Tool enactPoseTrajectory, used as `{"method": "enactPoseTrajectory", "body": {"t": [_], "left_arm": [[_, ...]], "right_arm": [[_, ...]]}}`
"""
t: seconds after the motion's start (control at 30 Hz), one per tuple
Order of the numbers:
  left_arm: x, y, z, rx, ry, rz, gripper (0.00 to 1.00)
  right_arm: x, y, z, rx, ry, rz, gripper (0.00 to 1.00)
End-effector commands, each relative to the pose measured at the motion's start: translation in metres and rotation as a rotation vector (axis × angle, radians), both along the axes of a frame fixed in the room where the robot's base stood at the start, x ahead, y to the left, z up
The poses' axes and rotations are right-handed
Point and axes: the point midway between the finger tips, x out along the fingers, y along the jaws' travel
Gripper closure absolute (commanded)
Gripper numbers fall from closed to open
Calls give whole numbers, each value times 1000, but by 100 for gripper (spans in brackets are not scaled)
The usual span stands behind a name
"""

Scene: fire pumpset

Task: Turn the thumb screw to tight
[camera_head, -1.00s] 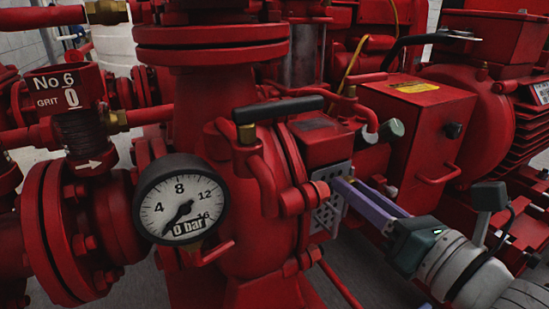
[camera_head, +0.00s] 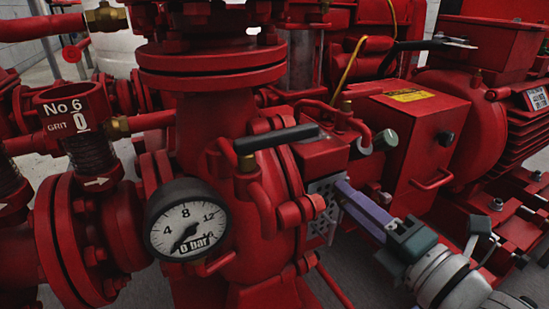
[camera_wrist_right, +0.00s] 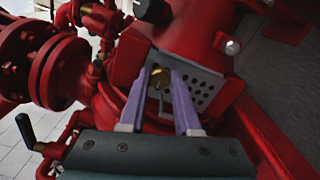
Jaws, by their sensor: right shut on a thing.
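The thumb screw (camera_wrist_right: 160,78) is a small brass piece in front of a perforated grey plate, seen in the right wrist view between my fingertips. My right gripper (camera_wrist_right: 162,74) has its two purple fingers on either side of the screw and is shut on it. In the head view, my right gripper (camera_head: 342,189) comes in from the lower right and reaches the perforated plate (camera_head: 321,212) on the red pump. The screw itself is hidden there behind the fingers. My left gripper is not in view.
A pressure gauge (camera_head: 187,220) and a black-handled lever (camera_head: 277,139) stand left of the plate. A red box with a yellow label (camera_head: 411,95) is behind my right gripper. Red flanged pipes (camera_head: 62,240) crowd the left side.

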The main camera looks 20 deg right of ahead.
Motion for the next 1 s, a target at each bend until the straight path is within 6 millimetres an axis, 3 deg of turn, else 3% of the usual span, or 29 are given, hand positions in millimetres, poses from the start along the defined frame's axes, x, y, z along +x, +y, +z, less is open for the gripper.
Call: {"method": "enactPoseTrajectory", "body": {"t": [1.0], "left_arm": [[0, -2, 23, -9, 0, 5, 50]], "right_arm": [[0, 0, 1, 959, 99, 1, 100]]}}
